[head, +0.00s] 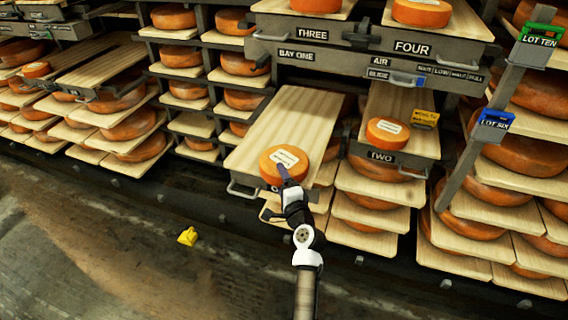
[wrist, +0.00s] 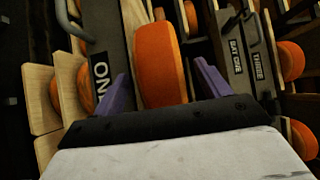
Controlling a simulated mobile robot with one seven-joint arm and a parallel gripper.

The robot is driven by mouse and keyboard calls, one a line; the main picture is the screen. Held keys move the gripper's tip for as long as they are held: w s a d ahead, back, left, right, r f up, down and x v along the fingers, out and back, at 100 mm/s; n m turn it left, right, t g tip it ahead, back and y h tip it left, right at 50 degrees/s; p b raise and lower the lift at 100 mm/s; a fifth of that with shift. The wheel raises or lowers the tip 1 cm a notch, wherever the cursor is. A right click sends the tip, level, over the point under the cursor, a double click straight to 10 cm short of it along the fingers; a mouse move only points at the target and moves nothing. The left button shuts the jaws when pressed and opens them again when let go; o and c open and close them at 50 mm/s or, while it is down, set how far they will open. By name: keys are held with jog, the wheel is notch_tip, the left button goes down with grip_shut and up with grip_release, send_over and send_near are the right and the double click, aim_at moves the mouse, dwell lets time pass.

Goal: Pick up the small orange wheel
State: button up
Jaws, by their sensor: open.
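An orange wheel (head: 270,168) with a white label lies flat near the front end of the pulled-out board marked ONE (head: 252,150). A slightly smaller-looking orange wheel (head: 387,132), also labelled, lies on the board marked TWO (head: 420,145) to the right. My gripper (head: 287,172) is at the front of the wheel on board ONE, partly covering it in the head view. In the wrist view the purple fingers of my gripper (wrist: 161,68) are apart, with an orange wheel (wrist: 160,50) between them and gaps at both sides. Whether the fingertips touch it is unclear.
Racks of larger wheels (head: 487,185) fill the back and sides. Metal handles (head: 243,190) stick out at the board fronts. A yellow object (head: 187,236) lies on the otherwise open floor at left.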

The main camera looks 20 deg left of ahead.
jog(key=c, duration=1.5)
jog(key=shift+r, duration=0.2)
grip_shut()
notch_tip(320, 180, up, 20)
